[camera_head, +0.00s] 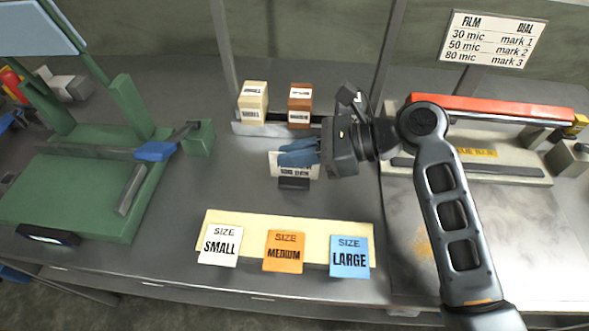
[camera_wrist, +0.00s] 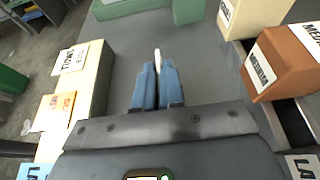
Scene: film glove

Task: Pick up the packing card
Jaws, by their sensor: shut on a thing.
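The packing card (camera_head: 288,171) is a small white card with dark print, near the middle of the bench in the head view. It stands roughly upright just above a small dark base (camera_head: 294,184). I cannot tell whether it still touches that base. My gripper (camera_head: 290,153) comes from the right, and its blue fingers are shut on the card's upper part, hiding some of it. In the wrist view the card shows edge-on as a thin white strip (camera_wrist: 157,57) between the fingertips (camera_wrist: 157,74).
A cream box (camera_head: 253,102) and a brown box (camera_head: 299,105) stand behind the card. A cream strip (camera_head: 290,225) with small, medium and large size cards lies in front. A green machine (camera_head: 75,190) is left; a red-topped sealer (camera_head: 490,108) is right. Bare bench surrounds the card.

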